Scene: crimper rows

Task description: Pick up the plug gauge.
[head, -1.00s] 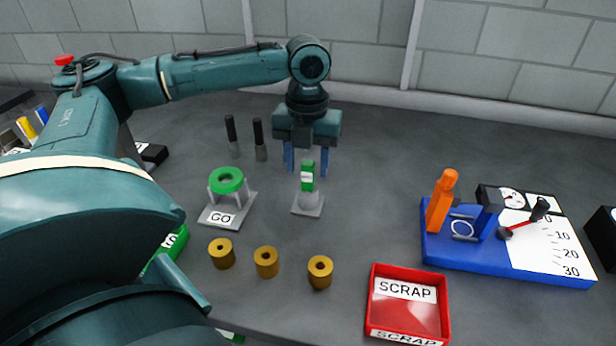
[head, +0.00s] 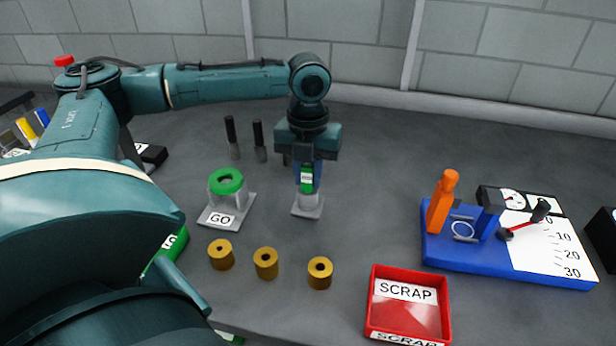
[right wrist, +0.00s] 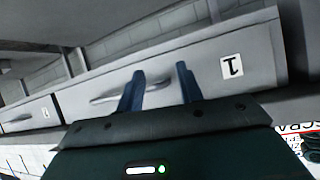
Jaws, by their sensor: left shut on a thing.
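The plug gauge (head: 307,180) has a green handle with a white label and stands upright in its grey stand (head: 308,205) in the middle of the table. My left gripper (head: 307,174) comes down from above and is shut on the green handle, its blue fingers on either side. The gauge's lower end is hidden in the stand. My right gripper (right wrist: 160,88) shows only in the right wrist view. Its two blue fingers are apart with nothing between them, in front of a grey drawer front marked 1 (right wrist: 200,65).
A green ring on a GO stand (head: 227,182) is left of the gauge. Two dark pins (head: 259,140) stand behind it. Several brass bushings (head: 266,263) stand in front. A red SCRAP tray (head: 407,310) and a blue fixture (head: 470,255) are to the right.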

